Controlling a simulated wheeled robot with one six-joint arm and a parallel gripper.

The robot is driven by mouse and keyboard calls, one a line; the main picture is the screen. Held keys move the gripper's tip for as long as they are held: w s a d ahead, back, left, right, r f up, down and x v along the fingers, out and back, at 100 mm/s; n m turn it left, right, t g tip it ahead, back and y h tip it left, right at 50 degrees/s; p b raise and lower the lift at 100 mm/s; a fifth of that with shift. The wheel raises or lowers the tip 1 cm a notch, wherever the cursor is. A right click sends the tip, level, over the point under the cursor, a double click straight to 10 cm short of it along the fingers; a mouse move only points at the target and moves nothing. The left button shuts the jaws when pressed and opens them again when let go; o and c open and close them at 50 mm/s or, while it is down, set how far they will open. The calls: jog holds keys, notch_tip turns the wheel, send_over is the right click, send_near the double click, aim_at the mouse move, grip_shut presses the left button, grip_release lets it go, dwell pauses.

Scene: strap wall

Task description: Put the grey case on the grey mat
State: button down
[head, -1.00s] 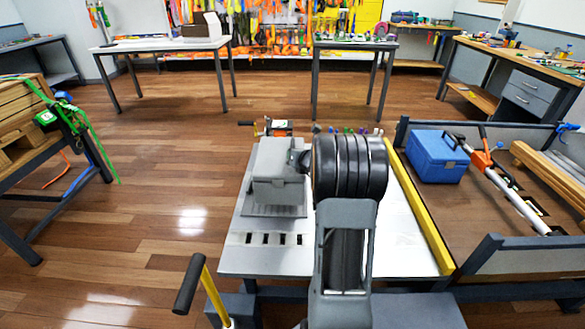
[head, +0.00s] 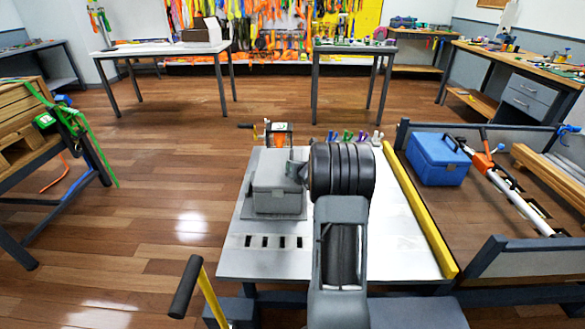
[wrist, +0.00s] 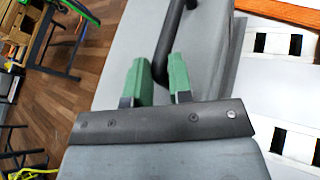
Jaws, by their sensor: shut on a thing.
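The grey case (head: 276,192) is upright over the grey mat (head: 246,208) on the left part of the white worktable. The mat's edge shows around the case's front and left side. I cannot tell whether the case's underside touches the mat. My gripper is mostly hidden behind my arm in the head view, at the case's right side. In the wrist view, the green fingers of my gripper (wrist: 162,68) are shut on the case's dark handle (wrist: 162,50), with the case's grey surface (wrist: 207,35) beside it.
The white tabletop (head: 400,240) is clear to the right of my arm. A yellow bar (head: 420,215) runs along its right edge. Dark slots (head: 272,241) lie in front of the mat. An orange and black tool (head: 279,134) stands behind. A blue box (head: 438,158) sits farther right.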

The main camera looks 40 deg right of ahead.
jog(key=c, duration=1)
grip_release()
